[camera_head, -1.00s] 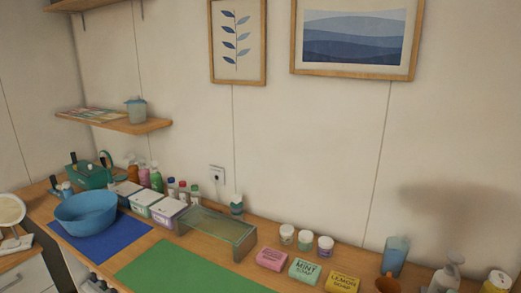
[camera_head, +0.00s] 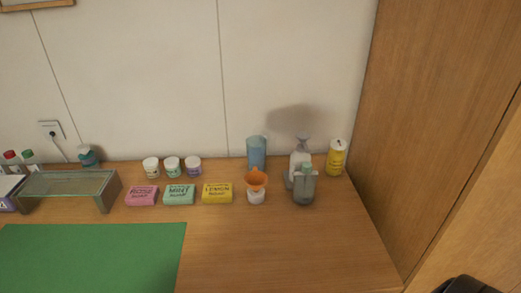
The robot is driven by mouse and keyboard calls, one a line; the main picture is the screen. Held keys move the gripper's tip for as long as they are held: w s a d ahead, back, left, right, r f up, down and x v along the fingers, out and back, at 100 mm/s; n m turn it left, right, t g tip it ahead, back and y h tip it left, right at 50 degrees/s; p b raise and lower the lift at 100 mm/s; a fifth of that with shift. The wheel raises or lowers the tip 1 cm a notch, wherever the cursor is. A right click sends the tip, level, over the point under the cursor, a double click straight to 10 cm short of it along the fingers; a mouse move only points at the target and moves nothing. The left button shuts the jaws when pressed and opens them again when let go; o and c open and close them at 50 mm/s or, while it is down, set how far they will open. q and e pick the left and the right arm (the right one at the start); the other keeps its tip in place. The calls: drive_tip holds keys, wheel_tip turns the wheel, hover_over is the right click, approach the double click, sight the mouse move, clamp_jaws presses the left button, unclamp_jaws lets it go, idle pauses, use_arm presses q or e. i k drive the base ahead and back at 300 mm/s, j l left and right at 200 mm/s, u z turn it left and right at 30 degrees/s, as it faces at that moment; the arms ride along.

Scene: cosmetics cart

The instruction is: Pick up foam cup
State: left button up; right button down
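No cup here is clearly marked as the foam cup. A tall translucent blue cup (camera_head: 256,152) stands upright at the back of the counter, near the wall. In front of it is a small white cup-like base (camera_head: 256,197) with an orange funnel-shaped top (camera_head: 256,179). I cannot tell which of these is the foam cup. Neither gripper's fingers show. A dark piece, probably part of my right arm, shows at the bottom right edge.
Bottles (camera_head: 303,183) and a yellow canister (camera_head: 335,158) stand to the right, near a tall wooden panel (camera_head: 440,120). Soap boxes (camera_head: 179,194) and small jars (camera_head: 172,167) are to the left, with a green mat (camera_head: 90,260) in front. The front right counter is clear.

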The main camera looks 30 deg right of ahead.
sight(304, 192)
drive_tip(key=z, duration=1.4)
